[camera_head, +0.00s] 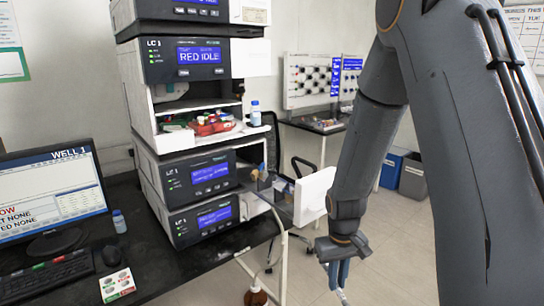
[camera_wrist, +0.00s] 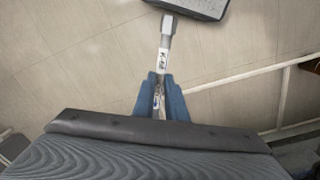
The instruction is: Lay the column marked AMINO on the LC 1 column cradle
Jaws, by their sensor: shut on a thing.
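My gripper (camera_head: 338,277) hangs low over the floor, right of the bench, in the head view. In the wrist view its blue fingers (camera_wrist: 160,83) are shut on a slim pale metal piece (camera_wrist: 164,45) with a small white label. The label's dark print is too small to read surely, so I cannot tell whether it says AMINO. The LC 1 stack (camera_head: 155,63) stands on the bench to the left, with an open compartment (camera_head: 157,110) in its middle. I cannot make out the column cradle surely.
Red and green items (camera_head: 212,124) lie in the open compartment. A white panel (camera_head: 314,196) juts out between the stack and my arm. A monitor (camera_head: 50,195) and keyboard (camera_head: 45,278) are at left. Blue (camera_head: 392,168) and grey (camera_head: 413,178) bins stand behind on clear floor.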

